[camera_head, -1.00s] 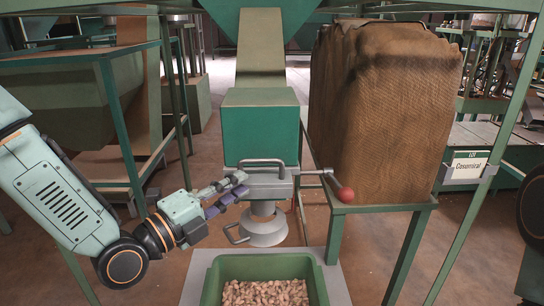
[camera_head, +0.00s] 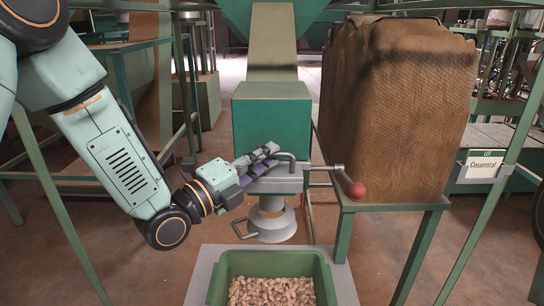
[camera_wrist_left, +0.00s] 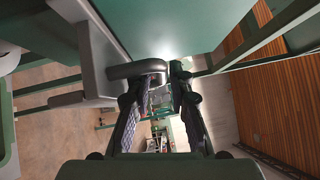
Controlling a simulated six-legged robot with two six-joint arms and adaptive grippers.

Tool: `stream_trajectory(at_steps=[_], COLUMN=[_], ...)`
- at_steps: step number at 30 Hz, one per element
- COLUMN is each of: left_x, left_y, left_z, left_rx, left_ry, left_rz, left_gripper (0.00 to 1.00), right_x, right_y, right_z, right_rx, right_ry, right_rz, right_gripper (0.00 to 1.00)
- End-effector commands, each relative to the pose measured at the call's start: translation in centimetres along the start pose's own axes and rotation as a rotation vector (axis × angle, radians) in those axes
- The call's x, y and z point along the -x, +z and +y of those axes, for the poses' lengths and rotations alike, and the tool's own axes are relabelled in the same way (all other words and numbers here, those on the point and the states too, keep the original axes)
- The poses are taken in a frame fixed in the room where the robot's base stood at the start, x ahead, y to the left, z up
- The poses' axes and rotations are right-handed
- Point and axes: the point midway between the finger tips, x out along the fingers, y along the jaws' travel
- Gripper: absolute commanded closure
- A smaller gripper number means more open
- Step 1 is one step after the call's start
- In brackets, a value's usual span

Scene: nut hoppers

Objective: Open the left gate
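The grey gate unit (camera_head: 273,185) sits under the green box of the chute. A bent grey bar handle (camera_head: 291,168) rises on its top, and a loop handle (camera_head: 240,230) sticks out low on its left. A lever with a red ball (camera_head: 357,190) points right. My left gripper (camera_head: 272,160) is at the upper left of the gate unit, its fingertips by the bent bar. In the left wrist view my fingers (camera_wrist_left: 160,95) are apart, and the bent bar's rounded end (camera_wrist_left: 140,70) lies close to the left finger's tip. Whether they touch is unclear. My right gripper is not in view.
A green bin of nuts (camera_head: 270,263) stands on a grey plate below the gate unit. A large burlap sack (camera_head: 400,110) rests on a green stand at the right. Green frame posts stand on both sides.

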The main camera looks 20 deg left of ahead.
Motion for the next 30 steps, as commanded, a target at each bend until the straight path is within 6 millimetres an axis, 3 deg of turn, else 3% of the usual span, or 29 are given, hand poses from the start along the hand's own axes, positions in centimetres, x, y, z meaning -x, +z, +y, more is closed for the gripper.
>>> stream_trajectory(at_steps=[6,17,24,30], left_x=[-1.6,-2.0,-1.9,-1.9], left_y=[-0.1,-0.1,0.0,0.0], left_z=[0.0,0.0,0.0,0.0], left_rx=[-0.002,0.001,0.001,0.001], left_ry=[-0.001,0.000,-0.001,-0.001], left_rz=[0.000,0.000,0.000,-0.001], left_gripper=[0.79,0.79,0.99,1.00], right_x=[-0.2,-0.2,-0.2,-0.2], right_y=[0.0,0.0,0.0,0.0], right_z=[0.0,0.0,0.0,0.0], right_rx=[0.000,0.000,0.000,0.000], right_ry=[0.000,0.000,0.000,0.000], right_rz=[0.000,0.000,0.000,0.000], right_gripper=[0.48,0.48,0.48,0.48])
